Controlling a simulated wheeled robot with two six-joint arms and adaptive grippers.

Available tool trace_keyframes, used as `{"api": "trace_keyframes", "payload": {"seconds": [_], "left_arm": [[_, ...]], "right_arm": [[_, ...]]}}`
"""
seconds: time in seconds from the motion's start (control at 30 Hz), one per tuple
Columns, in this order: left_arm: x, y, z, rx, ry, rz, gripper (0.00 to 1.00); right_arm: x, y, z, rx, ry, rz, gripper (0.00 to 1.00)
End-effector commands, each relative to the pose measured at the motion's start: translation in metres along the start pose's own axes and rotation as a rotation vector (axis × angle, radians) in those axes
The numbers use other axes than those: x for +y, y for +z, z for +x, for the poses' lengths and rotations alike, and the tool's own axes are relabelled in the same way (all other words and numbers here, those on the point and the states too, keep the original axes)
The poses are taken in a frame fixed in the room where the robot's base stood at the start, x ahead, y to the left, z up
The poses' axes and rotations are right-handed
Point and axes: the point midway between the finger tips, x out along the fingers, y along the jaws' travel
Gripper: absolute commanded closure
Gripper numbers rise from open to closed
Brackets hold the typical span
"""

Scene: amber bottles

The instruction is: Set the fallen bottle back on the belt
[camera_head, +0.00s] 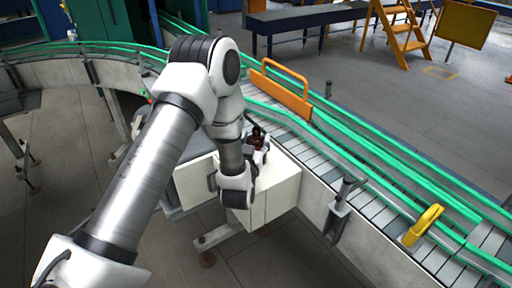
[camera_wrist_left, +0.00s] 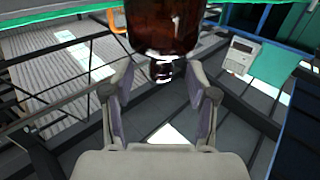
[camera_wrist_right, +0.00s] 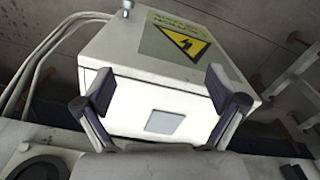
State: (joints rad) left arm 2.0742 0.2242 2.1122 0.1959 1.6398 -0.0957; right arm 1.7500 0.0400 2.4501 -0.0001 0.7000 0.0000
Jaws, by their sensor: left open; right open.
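The amber bottle (camera_head: 257,133) shows dark and small in the head view, beside the conveyor belt (camera_head: 300,140) and partly hidden by my left arm. In the left wrist view the bottle (camera_wrist_left: 163,28) is large, its body cut off by the top edge and its narrower end towards my gripper. My left gripper (camera_wrist_left: 158,76) is open, with its fingertips on either side of that narrow end and gaps visible. I cannot tell what the bottle rests on. My right gripper (camera_wrist_right: 160,95) is open and empty in the right wrist view, outside the head view.
A white cabinet (camera_head: 281,194) stands against the belt's near side. A white box (camera_wrist_right: 158,85) with a yellow warning label faces my right gripper. An orange guard (camera_head: 285,92) and green rails line the belt. A yellow part (camera_head: 424,224) sits farther right.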

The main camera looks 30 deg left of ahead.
Motion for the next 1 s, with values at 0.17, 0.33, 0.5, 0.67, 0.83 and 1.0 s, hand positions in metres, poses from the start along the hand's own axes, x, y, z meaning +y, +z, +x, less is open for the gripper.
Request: {"api": "trace_keyframes", "payload": {"seconds": [0.17, 0.33, 0.5, 0.67, 0.83, 1.0], "left_arm": [[-0.001, -0.001, 0.028, 0.000, -0.001, -0.001, 0.42], [-0.001, -0.001, 0.030, -0.001, 0.000, 0.000, 0.42], [-0.001, -0.001, 0.030, 0.000, 0.000, 0.000, 0.81], [-0.001, -0.001, 0.030, 0.000, 0.000, 0.000, 1.00], [-0.001, -0.001, 0.030, 0.000, 0.000, 0.000, 1.00], [-0.001, -0.007, 0.030, 0.000, 0.000, 0.000, 1.00]], "right_arm": [[0.000, 0.000, -0.004, 0.000, 0.000, 0.000, 0.05], [0.000, 0.000, -0.003, 0.000, 0.000, 0.000, 0.05], [0.000, 0.000, -0.003, 0.000, 0.000, 0.000, 0.05], [0.000, 0.000, -0.003, 0.000, 0.000, 0.000, 0.05], [0.000, 0.000, -0.004, 0.000, 0.000, 0.000, 0.05], [0.000, 0.000, -0.007, 0.000, 0.000, 0.000, 0.05]]}}
